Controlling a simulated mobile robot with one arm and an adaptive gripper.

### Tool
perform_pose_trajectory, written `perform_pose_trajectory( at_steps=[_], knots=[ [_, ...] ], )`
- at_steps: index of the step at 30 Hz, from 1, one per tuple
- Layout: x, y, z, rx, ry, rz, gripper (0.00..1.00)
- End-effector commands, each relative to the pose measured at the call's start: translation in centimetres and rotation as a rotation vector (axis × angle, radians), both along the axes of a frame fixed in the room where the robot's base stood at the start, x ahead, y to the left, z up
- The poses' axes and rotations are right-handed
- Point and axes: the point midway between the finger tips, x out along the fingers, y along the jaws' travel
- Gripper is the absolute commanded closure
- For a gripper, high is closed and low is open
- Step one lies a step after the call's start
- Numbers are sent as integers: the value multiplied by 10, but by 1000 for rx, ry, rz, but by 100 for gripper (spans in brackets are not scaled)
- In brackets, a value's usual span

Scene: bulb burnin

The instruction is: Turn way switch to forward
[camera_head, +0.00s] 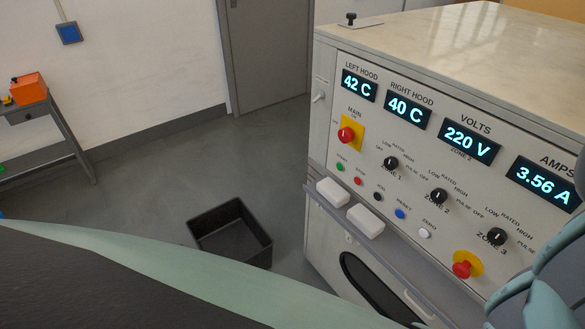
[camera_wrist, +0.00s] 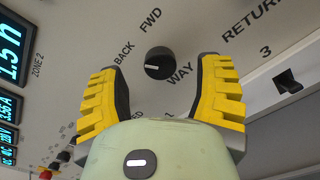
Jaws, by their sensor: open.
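The way switch (camera_wrist: 159,62) is a round black knob on the pale panel in the wrist view, with BACK, FWD and WAY printed around it. Its white mark lies on the left side, nearer the BACK label than FWD. My gripper (camera_wrist: 157,72) has two yellow, ribbed fingers with dark inner pads. They stand wide apart, one to each side of the knob, with visible gaps and nothing between them held. How far the fingertips are from the panel is hard to tell. The way switch does not show in the head view.
A black switch (camera_wrist: 287,82) under RETURN 3 sits right of the knob. In the head view the cabinet carries lit displays (camera_head: 470,140), zone knobs (camera_head: 438,196) and a red stop button (camera_head: 466,264). A black bin (camera_head: 230,232) stands on the floor.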

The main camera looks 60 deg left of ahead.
Motion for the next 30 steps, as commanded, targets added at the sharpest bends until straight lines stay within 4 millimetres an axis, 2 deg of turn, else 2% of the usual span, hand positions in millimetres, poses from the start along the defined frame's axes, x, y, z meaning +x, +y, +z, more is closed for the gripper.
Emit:
perform_pose_trajectory(
  at_steps=[3,7,18,19,30],
  knots=[
    [14,1,1,1,0,1,34],
    [23,2,1,0,-1,4,34],
    [26,3,-1,0,1,6,34],
    [26,3,-1,0,1,6,32],
    [26,2,-1,0,0,3,70]
  ],
)
